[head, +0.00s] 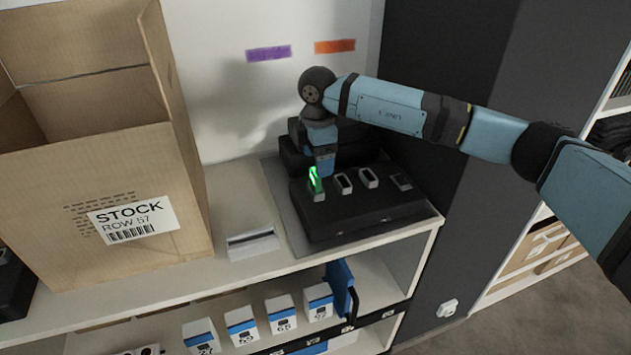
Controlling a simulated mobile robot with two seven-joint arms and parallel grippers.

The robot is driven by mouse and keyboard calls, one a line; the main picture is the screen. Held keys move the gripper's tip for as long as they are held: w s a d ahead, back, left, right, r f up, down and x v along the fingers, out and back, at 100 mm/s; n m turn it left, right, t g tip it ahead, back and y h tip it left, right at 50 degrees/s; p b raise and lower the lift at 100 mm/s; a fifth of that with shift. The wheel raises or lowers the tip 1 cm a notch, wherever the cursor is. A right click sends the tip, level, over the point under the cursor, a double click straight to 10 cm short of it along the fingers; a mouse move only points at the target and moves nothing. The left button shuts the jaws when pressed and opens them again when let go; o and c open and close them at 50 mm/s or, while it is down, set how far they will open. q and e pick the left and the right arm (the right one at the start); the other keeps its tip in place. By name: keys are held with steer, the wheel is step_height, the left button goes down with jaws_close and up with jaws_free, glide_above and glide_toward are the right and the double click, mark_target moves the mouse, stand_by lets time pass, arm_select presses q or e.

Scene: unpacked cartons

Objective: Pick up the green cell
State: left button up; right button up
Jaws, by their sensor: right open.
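The green cell (315,181) glows bright green and stands upright at the left end of a row on a black case (345,220). The case is on the white shelf top. My right arm comes in from the right, and my right gripper (321,168) points down right at the cell. Its jaws are open, small in the picture, and overlap the cell's upper part. I cannot tell whether they touch it. My left gripper is not in view.
Several pale-rimmed slots or cells (368,178) sit to the right of the green one. Black stacked boxes stand behind. A large open STOCK carton (100,190) stands left, with a small white box (252,244) between. Below are white-and-blue boxes (281,314).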

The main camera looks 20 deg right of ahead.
steer(key=f, duration=0.4)
steer(key=shift+s+a+f, duration=0.1)
steer(key=shift+s+a, duration=0.1)
steer(key=shift+a, duration=0.1)
steer(key=c, duration=1.2)
step_height(320, 180, up, 20)
steer(key=shift+r, duration=0.1)
